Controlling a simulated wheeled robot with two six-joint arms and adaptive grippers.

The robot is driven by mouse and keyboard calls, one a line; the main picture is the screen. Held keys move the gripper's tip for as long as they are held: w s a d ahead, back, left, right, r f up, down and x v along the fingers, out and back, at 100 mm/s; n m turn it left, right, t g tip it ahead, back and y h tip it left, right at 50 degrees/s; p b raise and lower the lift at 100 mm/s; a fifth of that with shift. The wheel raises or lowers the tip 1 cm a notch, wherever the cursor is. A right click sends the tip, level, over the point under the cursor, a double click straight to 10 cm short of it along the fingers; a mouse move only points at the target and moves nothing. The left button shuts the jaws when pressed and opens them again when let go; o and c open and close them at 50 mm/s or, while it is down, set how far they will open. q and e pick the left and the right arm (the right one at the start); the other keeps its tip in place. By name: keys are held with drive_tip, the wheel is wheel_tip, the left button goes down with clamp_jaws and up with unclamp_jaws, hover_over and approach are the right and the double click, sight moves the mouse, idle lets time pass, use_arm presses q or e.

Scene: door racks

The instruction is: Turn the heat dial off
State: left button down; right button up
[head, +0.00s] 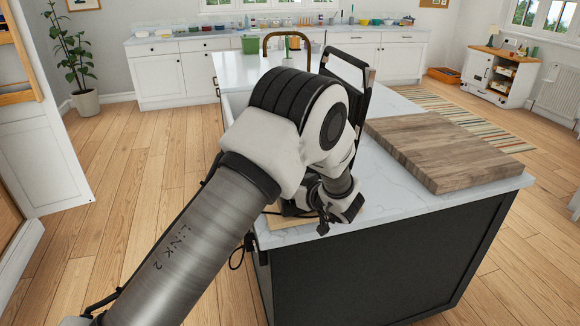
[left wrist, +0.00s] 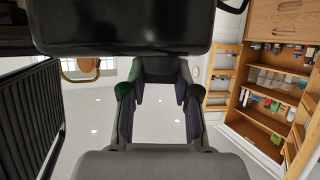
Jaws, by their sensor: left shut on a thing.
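My left arm fills the middle of the head view and hides much of the island. My left gripper (head: 323,222) is low by the island's near left corner. In the left wrist view my left gripper (left wrist: 157,100) has its two fingers some way apart, closed on a dark part (left wrist: 158,70) between them. I cannot tell whether this part is the heat dial. A large black rounded body (left wrist: 120,25) spans the top of that view, close to the fingers. No dial marking or pointer can be made out in either view. My right gripper is not in view.
The white island top (head: 385,208) holds a thick wooden board (head: 445,150) at the right. A black frame (head: 352,60) stands behind my arm. A light wooden board edge (head: 285,221) shows beneath my wrist. Wooden floor (head: 115,200) is clear at the left.

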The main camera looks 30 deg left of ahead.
use_arm(q)
drive_tip(key=shift+w+r+n+g+y+p, duration=0.1)
drive_tip(key=shift+r+n+g+y+p, duration=0.1)
drive_tip(key=shift+n+g+p, duration=0.25)
drive_tip(key=shift+w+r+n+g+y+p, duration=0.1)
drive_tip(key=shift+n+g+y+p, duration=0.15)
drive_tip(key=shift+n+g, duration=0.25)
drive_tip(key=shift+f+n+g, duration=0.1)
drive_tip(key=shift+n+g, duration=0.35)
drive_tip(key=shift+g, duration=0.2)
drive_tip(key=shift+s+f+n+g, duration=0.1)
drive_tip(key=shift+f+n+g, duration=0.1)
drive_tip(key=shift+n+g, duration=0.75)
drive_tip(key=shift+f+n+g+b, duration=0.2)
drive_tip(key=shift+n+g+b, duration=0.65)
drive_tip(key=shift+g, duration=0.3)
drive_tip(key=n+g+h+b, duration=0.1)
drive_tip(key=n+g+b, duration=0.1)
drive_tip(key=shift+f+g+b, duration=0.1)
drive_tip(key=shift+g+b, duration=0.25)
drive_tip(key=shift+g, duration=0.05)
drive_tip(key=shift+r+n+g+h+b, duration=0.25)
drive_tip(key=shift+n+g+h+b, duration=0.4)
drive_tip(key=shift+n+g+b, duration=0.55)
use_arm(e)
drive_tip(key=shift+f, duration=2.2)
use_arm(q)
drive_tip(key=shift+s, duration=0.1)
